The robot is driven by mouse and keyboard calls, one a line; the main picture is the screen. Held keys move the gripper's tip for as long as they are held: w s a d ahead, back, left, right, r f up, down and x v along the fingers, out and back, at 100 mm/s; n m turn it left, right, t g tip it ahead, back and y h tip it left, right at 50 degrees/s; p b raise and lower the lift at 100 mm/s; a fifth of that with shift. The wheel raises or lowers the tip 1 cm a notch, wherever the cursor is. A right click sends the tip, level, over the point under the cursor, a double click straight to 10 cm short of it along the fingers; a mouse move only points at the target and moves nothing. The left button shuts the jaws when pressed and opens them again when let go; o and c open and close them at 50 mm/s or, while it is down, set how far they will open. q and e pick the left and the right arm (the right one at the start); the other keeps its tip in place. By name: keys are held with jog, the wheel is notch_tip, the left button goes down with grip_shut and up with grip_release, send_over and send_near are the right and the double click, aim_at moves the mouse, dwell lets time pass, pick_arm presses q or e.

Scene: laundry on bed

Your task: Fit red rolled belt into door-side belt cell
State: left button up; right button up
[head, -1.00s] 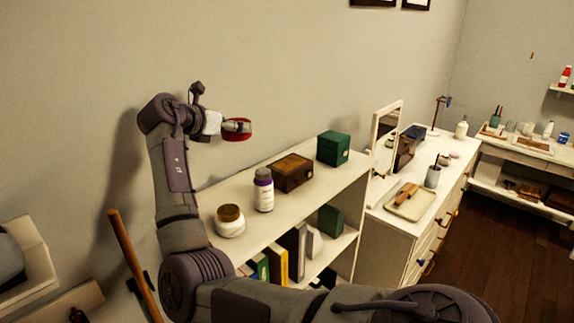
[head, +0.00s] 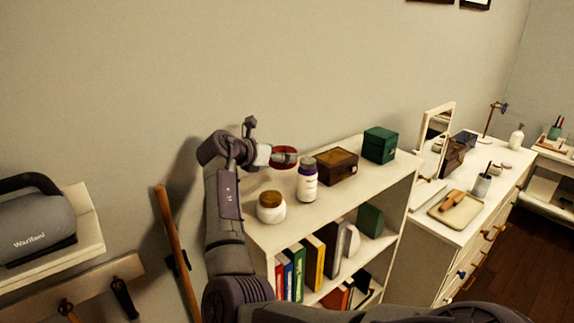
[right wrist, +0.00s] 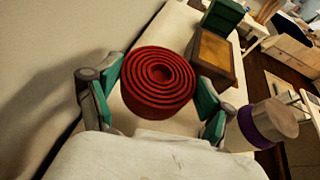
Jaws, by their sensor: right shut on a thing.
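The red rolled belt (right wrist: 158,82) is a flat spiral coil. In the right wrist view it sits between the teal-padded fingers of my right gripper (right wrist: 157,97), which is shut on it. In the head view the belt (head: 284,153) shows as a small red roll at the end of my right gripper (head: 282,158), in front of the wall, above the left part of the bookshelf top. The belt is clear of the bottle beside it in the picture. My left gripper is in neither view. I cannot make out a door-side belt cell in these views.
The white bookshelf (head: 345,195) holds a brown-lidded jar (head: 271,207), a purple-capped bottle (head: 307,181), a brown box (head: 337,166) and a green box (head: 380,144). A dresser (head: 430,250) stands right. A grey appliance (head: 37,225) and a wooden pole (head: 175,250) are left.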

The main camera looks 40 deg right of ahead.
aim_at(273, 167)
jog(key=shift+f+p, duration=0.45)
jog(key=shift+f, duration=1.75)
jog(key=shift+f, duration=0.15)
jog(key=o, duration=1.1)
jog(key=shift+o, duration=0.2)
